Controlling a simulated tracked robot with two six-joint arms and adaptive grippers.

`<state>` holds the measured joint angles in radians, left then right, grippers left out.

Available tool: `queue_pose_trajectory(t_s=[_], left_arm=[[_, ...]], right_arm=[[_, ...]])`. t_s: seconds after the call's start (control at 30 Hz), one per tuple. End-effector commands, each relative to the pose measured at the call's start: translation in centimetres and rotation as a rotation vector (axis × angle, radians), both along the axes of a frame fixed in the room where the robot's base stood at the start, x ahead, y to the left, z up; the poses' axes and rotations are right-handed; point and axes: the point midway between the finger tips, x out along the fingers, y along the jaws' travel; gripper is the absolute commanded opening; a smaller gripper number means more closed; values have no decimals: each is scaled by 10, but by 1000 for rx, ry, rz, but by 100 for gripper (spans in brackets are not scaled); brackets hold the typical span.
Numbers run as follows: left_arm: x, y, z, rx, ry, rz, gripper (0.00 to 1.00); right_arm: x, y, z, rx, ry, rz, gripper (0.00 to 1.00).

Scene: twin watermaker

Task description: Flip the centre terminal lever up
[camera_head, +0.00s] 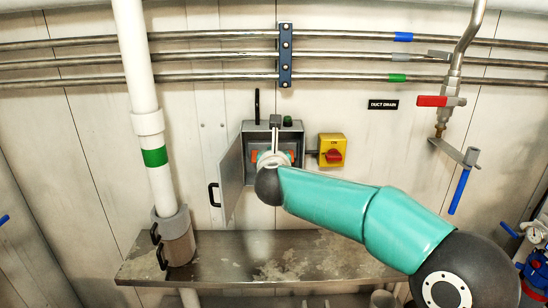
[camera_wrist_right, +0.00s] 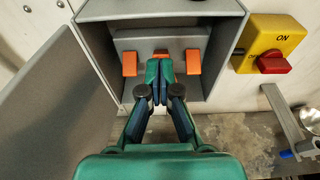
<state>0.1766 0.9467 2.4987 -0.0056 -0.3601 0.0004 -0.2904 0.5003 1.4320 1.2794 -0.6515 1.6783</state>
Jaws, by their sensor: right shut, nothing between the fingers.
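A grey terminal box (camera_head: 246,130) is fixed to the wall, its door (camera_head: 231,178) swung open to the left. The right wrist view shows three orange levers inside the box: the left lever (camera_wrist_right: 129,63), the centre lever (camera_wrist_right: 161,54) and the right lever (camera_wrist_right: 192,62). My right gripper (camera_wrist_right: 160,72) is shut and empty, its fingertips in front of the centre lever and covering its lower part. I cannot tell whether they touch it, nor its exact tilt. In the head view my right wrist hides the centre lever. My left gripper is not in view.
A yellow switch box with a red knob (camera_head: 333,152) is right of the terminal box; it also shows in the right wrist view (camera_wrist_right: 280,42). A metal bench (camera_head: 300,257) runs below. A white pipe (camera_head: 141,80) stands left of the door.

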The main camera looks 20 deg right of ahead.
Motion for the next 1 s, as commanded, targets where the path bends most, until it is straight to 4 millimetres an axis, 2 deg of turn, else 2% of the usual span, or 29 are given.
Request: queue_pose_trajectory(t_s=[0.03,0.1,0.27,0.73,0.87,0.97,1.0], left_arm=[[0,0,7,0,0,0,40],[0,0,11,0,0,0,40],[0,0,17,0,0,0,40],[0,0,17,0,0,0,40],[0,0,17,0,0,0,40],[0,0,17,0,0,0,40],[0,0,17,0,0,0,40]], right_arm=[[-4,3,12,0,-1,3,0],[-9,5,20,0,-1,2,0],[-17,10,32,-1,0,4,0],[-20,11,32,-10,6,6,0],[-17,12,7,-111,57,40,0],[-14,13,-36,-288,147,109,0],[-14,14,-60,-380,195,151,0]])
